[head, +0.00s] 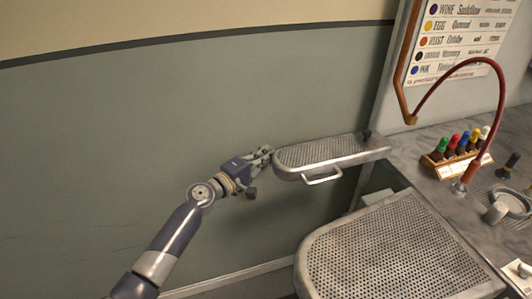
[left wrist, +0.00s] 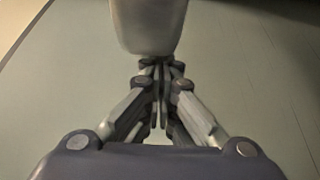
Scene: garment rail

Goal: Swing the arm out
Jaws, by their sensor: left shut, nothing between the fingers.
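The arm (head: 325,151) is a narrow, perforated grey metal board with a rounded left end and a small handle (head: 322,177) on its near side. It reaches left from a dark pivot at the back of the counter, along the green wall. My left gripper (head: 268,153) is shut and empty at the arm's rounded left end. In the left wrist view the shut fingers (left wrist: 160,68) point at the pale underside or end of the arm (left wrist: 149,25); I cannot tell whether they touch it. My right gripper is not in view.
A larger perforated board (head: 395,255) stands in front, below the arm. The grey counter (head: 425,150) on the right holds a rack of coloured bottles (head: 457,152), a red curved hose (head: 502,90) and a metal cup (head: 496,212). The wall (head: 150,120) is close behind; free space lies left of the larger board.

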